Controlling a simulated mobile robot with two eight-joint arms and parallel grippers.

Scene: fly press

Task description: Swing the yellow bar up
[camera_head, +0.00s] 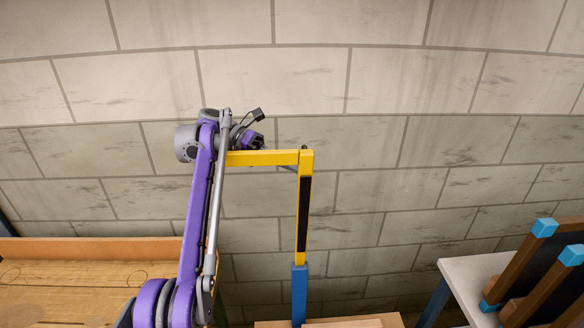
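The yellow bar (267,158) runs level across the middle of the view, high up. Its right end meets an upright yellow piece (304,180) with a black strip, which stands on a blue post (299,292). My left arm rises from the lower left in front of the bar's left end and hides that end. My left gripper (258,132) is at the bar, around its upper edge and partly behind it. Its fingers are small and partly hidden, so I cannot tell whether they are open, shut or touching the bar. My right gripper is out of view.
A wooden-topped table (75,285) with a raised back edge stands at the lower left. A wooden surface (385,320) lies below the post. At the right, a white table (462,272) holds brown frames (535,255) with blue corners. A block wall closes the back.

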